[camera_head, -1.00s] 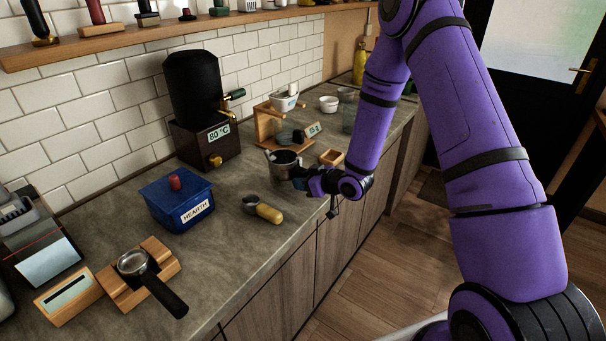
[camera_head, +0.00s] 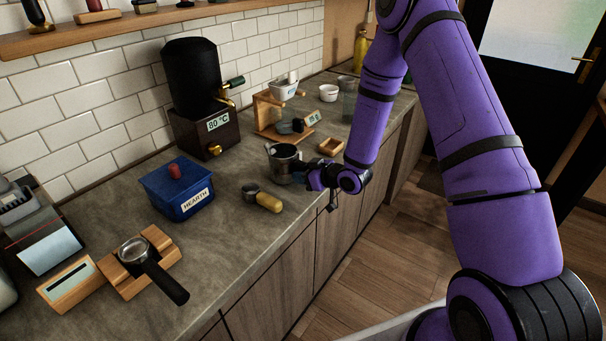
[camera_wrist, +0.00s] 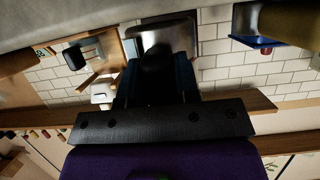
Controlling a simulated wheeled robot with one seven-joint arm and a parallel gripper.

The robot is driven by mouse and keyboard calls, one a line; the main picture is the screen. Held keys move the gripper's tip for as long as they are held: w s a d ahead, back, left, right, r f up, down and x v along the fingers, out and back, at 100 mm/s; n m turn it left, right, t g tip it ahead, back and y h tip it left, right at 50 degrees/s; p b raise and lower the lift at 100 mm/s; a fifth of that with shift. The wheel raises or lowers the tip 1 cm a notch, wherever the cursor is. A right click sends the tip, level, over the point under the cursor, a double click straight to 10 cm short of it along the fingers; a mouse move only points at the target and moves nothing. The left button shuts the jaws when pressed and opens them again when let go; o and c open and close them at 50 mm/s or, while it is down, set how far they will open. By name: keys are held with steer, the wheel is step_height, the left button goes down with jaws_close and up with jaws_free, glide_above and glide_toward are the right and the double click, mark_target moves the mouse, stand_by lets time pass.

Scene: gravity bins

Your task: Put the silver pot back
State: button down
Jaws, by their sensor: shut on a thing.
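The silver pot (camera_head: 282,162) is at the counter's front half, in front of the black 80 °C dispenser, upright in the head view. My gripper (camera_head: 303,174) reaches it from the right and is shut on it, at the side facing me. In the wrist view the pot (camera_wrist: 164,32) fills the top middle, between the dark fingers (camera_wrist: 156,75). I cannot tell whether the pot's base touches the counter.
The dispenser (camera_head: 192,85) stands behind the pot. A wooden stand (camera_head: 268,117) with a dripper is behind right, and a small wooden box (camera_head: 330,147) is to the right. Counter (camera_head: 235,235) in front is clear.

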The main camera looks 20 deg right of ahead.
steer(key=shift+f, duration=0.4)
steer(key=c, duration=0.8)
jaws_free()
steer(key=v, duration=1)
steer(key=shift+s+d+r, duration=0.2)
steer(key=shift+s, duration=0.1)
